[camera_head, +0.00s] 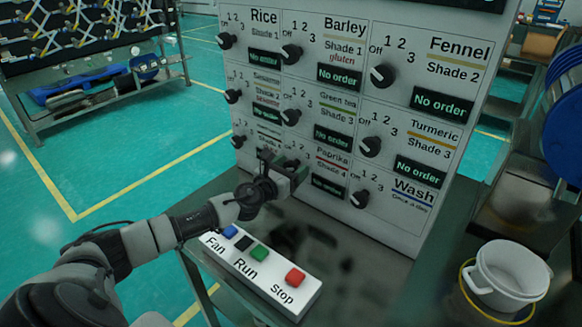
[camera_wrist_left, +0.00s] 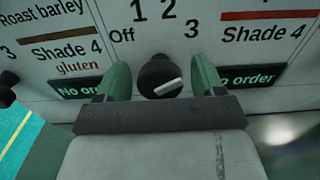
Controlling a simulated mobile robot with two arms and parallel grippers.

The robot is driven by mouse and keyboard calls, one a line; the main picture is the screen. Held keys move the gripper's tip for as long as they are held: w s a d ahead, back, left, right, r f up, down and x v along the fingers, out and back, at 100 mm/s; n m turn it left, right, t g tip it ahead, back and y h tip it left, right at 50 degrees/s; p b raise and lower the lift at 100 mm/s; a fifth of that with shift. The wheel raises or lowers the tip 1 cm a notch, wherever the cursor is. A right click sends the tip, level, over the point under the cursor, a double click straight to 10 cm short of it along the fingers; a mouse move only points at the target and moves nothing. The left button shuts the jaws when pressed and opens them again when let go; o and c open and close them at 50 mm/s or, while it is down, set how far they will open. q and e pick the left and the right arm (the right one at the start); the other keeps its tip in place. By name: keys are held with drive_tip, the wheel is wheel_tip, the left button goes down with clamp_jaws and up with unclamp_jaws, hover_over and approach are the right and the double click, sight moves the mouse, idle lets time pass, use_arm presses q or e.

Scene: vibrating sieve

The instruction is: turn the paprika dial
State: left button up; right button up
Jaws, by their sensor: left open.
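The paprika dial (camera_wrist_left: 155,70) is a black round knob with a white pointer mark. In the left wrist view its mark points right and slightly up, below the printed 3. The paprika label (camera_head: 332,157), with a red stripe and "Shade 4", is to its right on the white panel. My left gripper (camera_head: 287,170) is in front of this dial and mostly hides it in the head view. In the left wrist view its green fingers stand open on either side of the knob, with gaps visible. My right gripper is not in view.
The panel (camera_head: 405,215) carries several other dials, including the turmeric dial (camera_head: 370,146) and wash dial (camera_head: 359,199). A white button box (camera_head: 268,280) with Fan, Run and Stop buttons lies below my left arm. A white pot (camera_head: 508,275) stands at the right.

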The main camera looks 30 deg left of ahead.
use_arm(q)
drive_tip(key=c, duration=0.9)
drive_tip(key=shift+n, duration=0.4)
drive_tip(key=n, duration=0.2)
drive_tip(key=shift+n, duration=0.4)
drive_tip(key=n, duration=0.3)
drive_tip(key=shift+n, duration=0.3)
drive_tip(key=n+p, duration=0.1)
drive_tip(key=n, duration=0.3)
drive_tip(key=shift+d+n, duration=0.1)
drive_tip(key=shift+n, duration=0.2)
drive_tip(key=shift+n+p, duration=0.65)
drive_tip(key=shift+n, duration=1.35)
